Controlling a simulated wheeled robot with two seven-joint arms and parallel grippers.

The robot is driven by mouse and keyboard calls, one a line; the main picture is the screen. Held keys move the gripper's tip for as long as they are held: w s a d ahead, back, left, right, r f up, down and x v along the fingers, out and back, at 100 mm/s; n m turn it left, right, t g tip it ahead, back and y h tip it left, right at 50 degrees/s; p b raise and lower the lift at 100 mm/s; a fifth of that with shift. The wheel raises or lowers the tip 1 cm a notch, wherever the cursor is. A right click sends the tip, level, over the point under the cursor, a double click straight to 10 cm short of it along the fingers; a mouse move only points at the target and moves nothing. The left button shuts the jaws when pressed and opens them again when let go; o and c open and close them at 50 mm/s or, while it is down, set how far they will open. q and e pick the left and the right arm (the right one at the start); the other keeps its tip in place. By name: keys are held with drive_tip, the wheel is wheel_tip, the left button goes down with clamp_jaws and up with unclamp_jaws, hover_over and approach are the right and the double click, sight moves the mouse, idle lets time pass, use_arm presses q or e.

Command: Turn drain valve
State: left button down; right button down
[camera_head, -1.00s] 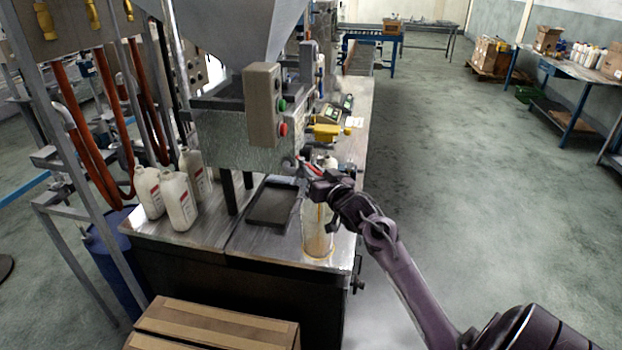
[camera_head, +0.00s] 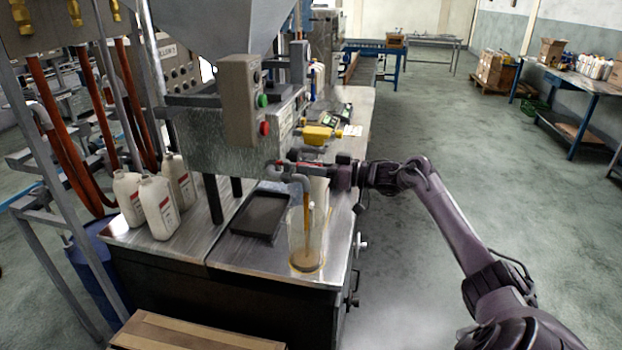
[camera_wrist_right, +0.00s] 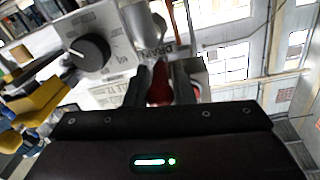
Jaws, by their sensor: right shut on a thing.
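The drain valve's red handle (camera_wrist_right: 160,85) sits between the two dark fingers of my right gripper (camera_wrist_right: 165,82) in the right wrist view, beside a "DRAIN" label. In the head view my right gripper (camera_head: 318,168) reaches from the right to the valve at the machine's front, shut on the handle; the fingertips are small there. A curved grey spout (camera_head: 296,176) hangs from the valve. A brown stream (camera_head: 306,205) runs from it into a clear container (camera_head: 318,238), with brown liquid at its bottom. My left gripper is not in view.
A black tray (camera_head: 262,216) lies left of the container on the metal bench. Several white bottles (camera_head: 158,207) stand further left. A control box (camera_head: 240,100) with green and red buttons is above. A yellow part (camera_head: 318,134) is behind the gripper.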

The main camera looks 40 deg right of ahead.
drive_tip(key=shift+w+d+n+b, duration=0.1)
drive_tip(key=shift+n+b, duration=0.2)
drive_tip(key=shift+b, duration=0.1)
drive_tip(key=shift+y, duration=0.4)
drive_tip(key=shift+r+g, duration=0.1)
drive_tip(key=shift+g, duration=0.2)
drive_tip(key=c, duration=1.5)
unclamp_jaws()
drive_tip(key=shift+o, duration=0.6)
drive_tip(key=shift+w, duration=0.2)
drive_tip(key=shift+s, duration=0.1)
